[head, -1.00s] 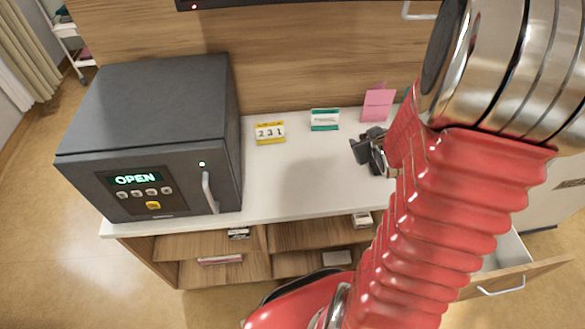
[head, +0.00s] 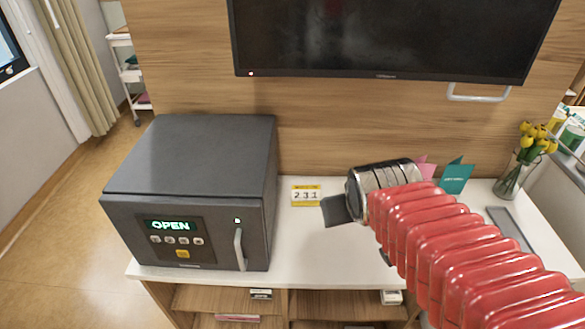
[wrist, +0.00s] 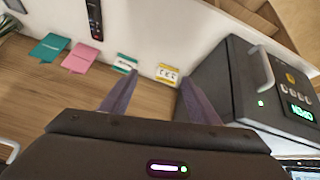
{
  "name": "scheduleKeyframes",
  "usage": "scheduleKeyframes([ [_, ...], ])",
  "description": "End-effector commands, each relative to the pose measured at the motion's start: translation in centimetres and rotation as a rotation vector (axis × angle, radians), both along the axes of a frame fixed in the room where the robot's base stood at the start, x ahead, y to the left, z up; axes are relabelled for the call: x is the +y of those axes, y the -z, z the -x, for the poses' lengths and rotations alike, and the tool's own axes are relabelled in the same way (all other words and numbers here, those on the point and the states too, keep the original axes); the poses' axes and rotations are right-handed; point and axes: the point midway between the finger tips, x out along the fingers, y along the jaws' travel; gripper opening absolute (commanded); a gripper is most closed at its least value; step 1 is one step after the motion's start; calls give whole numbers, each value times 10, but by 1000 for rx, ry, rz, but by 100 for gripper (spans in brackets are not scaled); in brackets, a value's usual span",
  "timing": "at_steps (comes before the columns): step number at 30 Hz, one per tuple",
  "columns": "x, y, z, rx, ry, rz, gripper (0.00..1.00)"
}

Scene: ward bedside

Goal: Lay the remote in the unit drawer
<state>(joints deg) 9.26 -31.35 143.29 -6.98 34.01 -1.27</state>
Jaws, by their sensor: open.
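The remote (wrist: 95,18), a slim black stick with small buttons, lies on the white countertop at the top of the wrist view. In the head view it does not show; my red arm covers much of that part of the counter. My gripper (wrist: 158,98) is open and empty, its two fingers spread. They are apart from the remote, which is up and left of them in the wrist view. In the head view only a dark part of the gripper (head: 338,209) shows, above the counter near the calendar. The unit drawer is not visible now.
A dark grey safe (head: 190,155) reading OPEN stands at the counter's left. A yellow calendar (head: 306,195), a pink card (wrist: 82,58) and a teal card (head: 456,178) stand along the back. A vase of yellow flowers (head: 513,180) and a flat grey item (head: 508,228) are at right.

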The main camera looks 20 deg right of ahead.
Motion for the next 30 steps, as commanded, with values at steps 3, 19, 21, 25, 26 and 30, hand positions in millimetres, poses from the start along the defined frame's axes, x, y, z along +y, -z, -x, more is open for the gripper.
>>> scheduleKeyframes([
  [3, 33, -14, 26, 27, -36, -52, 56],
  [19, 74, -25, 70, 93, -91, -130, 56],
  [21, 74, -25, 70, 92, -91, -130, 59],
  [25, 74, -25, 70, 92, -91, -130, 59],
  [26, 74, -25, 70, 92, -90, -130, 59],
  [30, 68, -20, 69, 107, -69, -132, 59],
])
